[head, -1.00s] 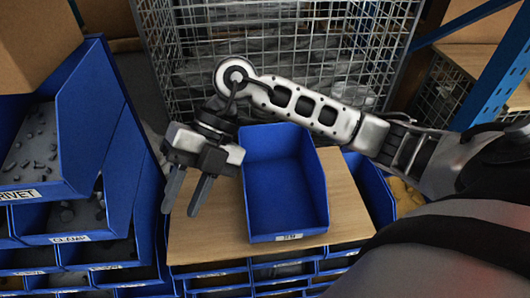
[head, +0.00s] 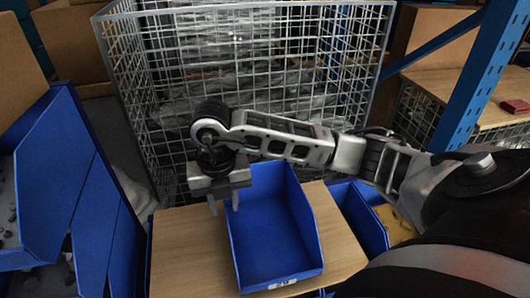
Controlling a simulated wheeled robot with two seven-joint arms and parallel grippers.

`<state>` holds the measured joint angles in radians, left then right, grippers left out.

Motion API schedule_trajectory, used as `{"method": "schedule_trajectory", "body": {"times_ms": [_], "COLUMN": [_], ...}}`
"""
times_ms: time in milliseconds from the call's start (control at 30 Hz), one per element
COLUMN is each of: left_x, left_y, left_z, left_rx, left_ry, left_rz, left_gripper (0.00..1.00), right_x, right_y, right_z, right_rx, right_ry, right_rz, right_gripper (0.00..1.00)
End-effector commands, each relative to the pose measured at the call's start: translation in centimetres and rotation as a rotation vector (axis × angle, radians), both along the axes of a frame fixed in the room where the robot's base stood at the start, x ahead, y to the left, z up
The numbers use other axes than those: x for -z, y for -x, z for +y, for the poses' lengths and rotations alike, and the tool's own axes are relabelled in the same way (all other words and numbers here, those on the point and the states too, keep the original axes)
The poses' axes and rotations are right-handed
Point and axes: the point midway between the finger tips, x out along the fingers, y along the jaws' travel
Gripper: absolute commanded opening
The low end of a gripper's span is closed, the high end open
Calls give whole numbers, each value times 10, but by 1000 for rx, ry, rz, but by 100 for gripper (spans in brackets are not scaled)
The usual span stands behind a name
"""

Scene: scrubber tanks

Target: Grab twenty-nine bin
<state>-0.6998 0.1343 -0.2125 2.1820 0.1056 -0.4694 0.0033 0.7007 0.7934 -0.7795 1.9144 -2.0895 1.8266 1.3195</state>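A blue open-top bin (head: 270,240) stands on a wooden board (head: 185,250) in the lower middle of the head view. A white label on its front edge appears to read 29. The bin looks empty. My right gripper (head: 225,205) is at the bin's left wall, near the back, with its fingers pointing down. The fingers are apart, one left of the wall and one overlapping the bin in the picture. I cannot tell whether they touch the wall. My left gripper is not in view.
A wire mesh cage (head: 300,60) stands behind the board. Large blue bins (head: 60,180) are stacked on the left. Another blue bin (head: 362,222) with yellow contents is at the right, below my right arm. A blue rack post (head: 480,85) stands at the far right.

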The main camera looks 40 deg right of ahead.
Motion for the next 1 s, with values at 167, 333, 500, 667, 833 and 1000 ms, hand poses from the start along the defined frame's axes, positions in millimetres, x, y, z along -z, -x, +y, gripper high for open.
{"method": "schedule_trajectory", "body": {"times_ms": [167,333,500,667,833,1000], "left_x": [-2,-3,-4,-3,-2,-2], "left_y": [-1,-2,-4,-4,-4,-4], "left_z": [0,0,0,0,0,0], "left_rx": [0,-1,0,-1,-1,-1], "left_ry": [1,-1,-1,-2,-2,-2], "left_rz": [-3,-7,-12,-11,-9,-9], "left_gripper": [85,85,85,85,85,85], "right_x": [18,44,53,53,53,53], "right_y": [0,-1,-1,-1,-1,-1], "right_z": [-1,-2,-2,-2,-2,-2], "right_rx": [0,0,-1,-1,-1,-1], "right_ry": [0,-1,-1,-1,-1,-1], "right_rz": [4,3,0,0,0,0], "right_gripper": [29,29,29,29,0,0]}}
